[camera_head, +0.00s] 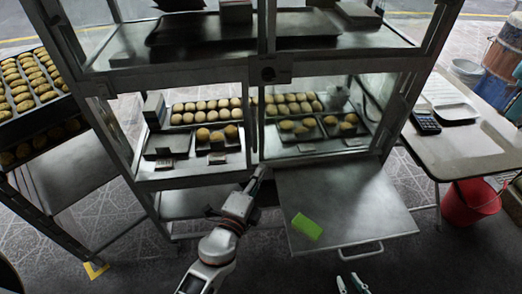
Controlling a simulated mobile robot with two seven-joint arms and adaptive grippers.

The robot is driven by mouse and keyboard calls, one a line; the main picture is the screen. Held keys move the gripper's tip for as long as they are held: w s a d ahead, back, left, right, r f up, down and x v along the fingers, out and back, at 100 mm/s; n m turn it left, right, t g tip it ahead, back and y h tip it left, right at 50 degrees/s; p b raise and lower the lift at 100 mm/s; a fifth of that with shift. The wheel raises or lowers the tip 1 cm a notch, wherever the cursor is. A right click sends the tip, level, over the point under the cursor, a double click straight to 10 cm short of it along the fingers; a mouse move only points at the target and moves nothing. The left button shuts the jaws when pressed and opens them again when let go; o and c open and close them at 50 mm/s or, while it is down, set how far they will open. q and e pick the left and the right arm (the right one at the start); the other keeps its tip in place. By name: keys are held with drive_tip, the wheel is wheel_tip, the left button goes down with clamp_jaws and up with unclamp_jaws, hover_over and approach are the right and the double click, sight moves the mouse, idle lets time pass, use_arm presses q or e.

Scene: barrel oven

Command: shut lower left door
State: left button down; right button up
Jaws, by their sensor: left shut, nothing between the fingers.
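The glass cabinet's lower left door (192,182) appears upright in its frame, with no flap hanging out on that side. Buns and small trays show behind it. My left gripper (259,174) is shut and empty at the door's lower right corner, by the centre post; I cannot tell whether it touches. The lower right door (345,205) is folded down flat toward me, its handle on the near edge. My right gripper (348,281) shows only its fingertips at the bottom edge, apart and empty, just in front of that handle.
A green block (307,226) lies on the folded-down door. A rack with bread trays (45,180) stands at the left. At the right are a table (455,150) with a calculator and white tray, and a red bucket (470,203).

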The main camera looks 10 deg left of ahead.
use_arm(q)
drive_tip(key=w+a, duration=0.2)
drive_tip(key=w, duration=0.7)
drive_tip(key=shift+w, duration=0.15)
use_arm(e)
drive_tip(key=shift+s+a+r, duration=0.1)
drive_tip(key=shift+a+r, duration=0.05)
